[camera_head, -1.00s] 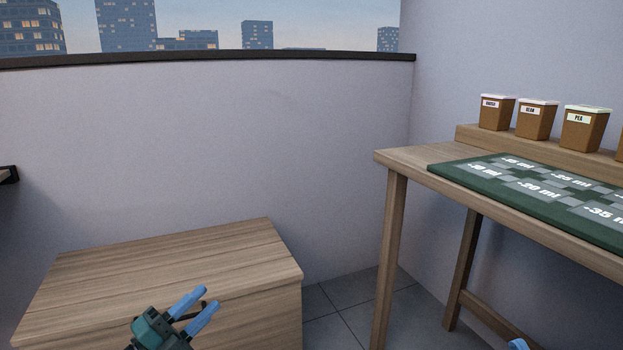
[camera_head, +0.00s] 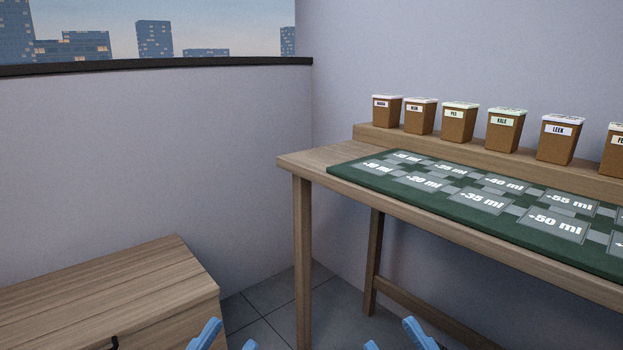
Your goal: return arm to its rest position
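My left gripper (camera_head: 229,340) shows at the bottom edge, left of centre. Its two blue fingertips stand apart with nothing between them. My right gripper (camera_head: 395,340) shows at the bottom edge, right of centre. Its blue fingertips are also apart, with nothing visible between them. Both arms and the gripper bodies are below the picture. Neither gripper visibly touches anything.
A wooden table (camera_head: 290,160) stands at the right with a green mat (camera_head: 345,172) of ml labels. A raised shelf (camera_head: 365,133) behind it bears several brown labelled pots. A wooden chest (camera_head: 100,285) is at lower left. Tiled floor (camera_head: 270,295) lies between them.

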